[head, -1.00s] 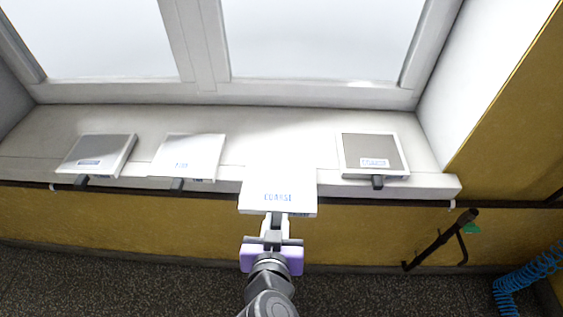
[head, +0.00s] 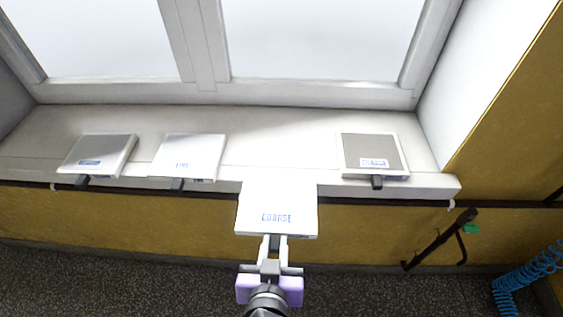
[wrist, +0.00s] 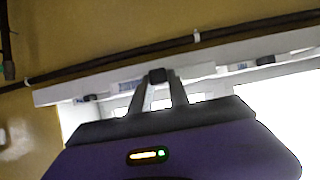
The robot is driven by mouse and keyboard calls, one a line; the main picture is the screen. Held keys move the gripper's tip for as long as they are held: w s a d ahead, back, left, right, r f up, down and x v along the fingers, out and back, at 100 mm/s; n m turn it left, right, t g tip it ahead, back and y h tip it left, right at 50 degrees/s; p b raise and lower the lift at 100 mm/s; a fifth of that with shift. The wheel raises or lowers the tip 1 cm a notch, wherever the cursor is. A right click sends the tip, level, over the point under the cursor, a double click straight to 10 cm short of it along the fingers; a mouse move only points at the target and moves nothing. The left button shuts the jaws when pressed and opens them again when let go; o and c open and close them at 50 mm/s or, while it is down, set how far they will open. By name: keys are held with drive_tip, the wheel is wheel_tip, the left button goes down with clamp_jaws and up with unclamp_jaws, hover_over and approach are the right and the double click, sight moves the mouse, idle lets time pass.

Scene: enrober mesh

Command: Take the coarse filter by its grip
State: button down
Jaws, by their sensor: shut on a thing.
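The coarse filter (head: 277,205) is a flat white square panel with "COARSE" in blue on its near edge. In the head view it is in front of the window sill's edge, with its near side toward me. My gripper (head: 271,245) is shut on its grip at the near edge. In the wrist view the two fingers of my gripper (wrist: 159,90) close around the dark grip (wrist: 159,75).
Three other framed filters lie on the white sill (head: 280,150): one at far left (head: 98,152), one labelled "FINE" (head: 188,155), and one at right (head: 372,152). Their dark grips overhang the sill edge. A dark handle (head: 440,240) and blue coiled hose (head: 527,280) are at right.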

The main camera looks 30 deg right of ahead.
drive_tip(key=s+a+p, duration=0.1)
drive_tip(key=s+a, duration=0.4)
drive_tip(key=s, duration=0.1)
drive_tip(key=shift+s, duration=0.4)
idle(0.7)
drive_tip(key=shift+r, duration=0.1)
drive_tip(key=shift+d, duration=0.1)
idle(0.3)
